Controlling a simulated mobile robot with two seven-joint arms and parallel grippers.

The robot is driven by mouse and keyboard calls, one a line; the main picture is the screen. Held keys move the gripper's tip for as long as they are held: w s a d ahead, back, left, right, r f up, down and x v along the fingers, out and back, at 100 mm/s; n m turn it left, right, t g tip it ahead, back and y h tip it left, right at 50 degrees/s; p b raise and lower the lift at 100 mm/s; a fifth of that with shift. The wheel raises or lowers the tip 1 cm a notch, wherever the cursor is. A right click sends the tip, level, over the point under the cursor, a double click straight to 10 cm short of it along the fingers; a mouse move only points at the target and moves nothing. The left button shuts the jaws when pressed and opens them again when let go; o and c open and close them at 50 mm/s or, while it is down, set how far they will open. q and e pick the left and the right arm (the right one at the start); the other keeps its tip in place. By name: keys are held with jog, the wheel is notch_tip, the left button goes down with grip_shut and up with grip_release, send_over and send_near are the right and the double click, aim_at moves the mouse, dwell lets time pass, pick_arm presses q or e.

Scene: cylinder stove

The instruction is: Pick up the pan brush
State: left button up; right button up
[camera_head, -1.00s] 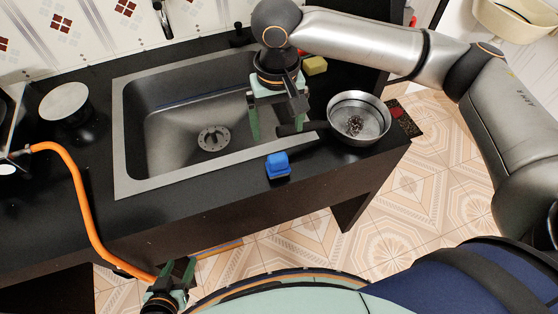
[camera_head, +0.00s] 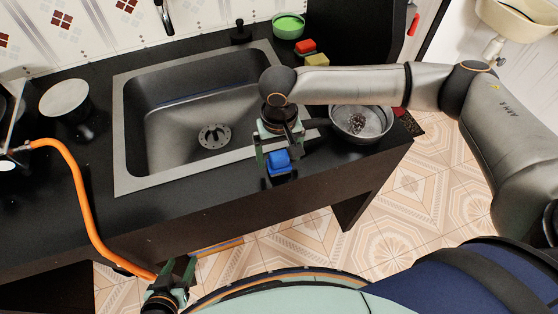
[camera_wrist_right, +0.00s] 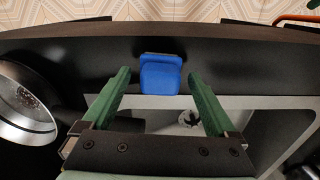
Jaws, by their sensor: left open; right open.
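The pan brush appears to be the blue block-shaped piece (camera_head: 278,162) with a dark part at its edge, on the black counter in front of the sink. It also shows in the right wrist view (camera_wrist_right: 160,75), ahead of and between the finger lines. My right gripper (camera_head: 279,150) is open above it, one finger to each side; I cannot tell whether either finger touches it. Its underside is hidden. My left gripper (camera_head: 178,270) is open and empty, low in front of the counter, away from the brush.
A metal pan (camera_head: 361,122) with a dark clump inside stands just right of my right gripper. The sink (camera_head: 128,150) opens behind left. An orange hose (camera_head: 80,190) runs at left.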

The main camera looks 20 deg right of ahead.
aim_at(279, 154)
jog(key=shift+c, duration=0.2)
jog(key=c, duration=1.4)
jog(key=shift+r, duration=0.15)
jog(key=shift+r, duration=0.25)
notch_tip(279, 154, up, 2)
jog(key=shift+r, duration=0.1)
jog(key=s+a+r, duration=0.1)
jog(key=s+r, duration=0.2)
jog(key=s, duration=0.1)
jog(key=s+a+r+p, duration=0.1)
jog(key=s+a+r, duration=0.1)
jog(key=s+r, duration=0.1)
jog(key=s+a+r, duration=0.2)
jog(key=s+r, duration=0.2)
jog(key=s, duration=0.2)
jog(key=shift+a, duration=0.1)
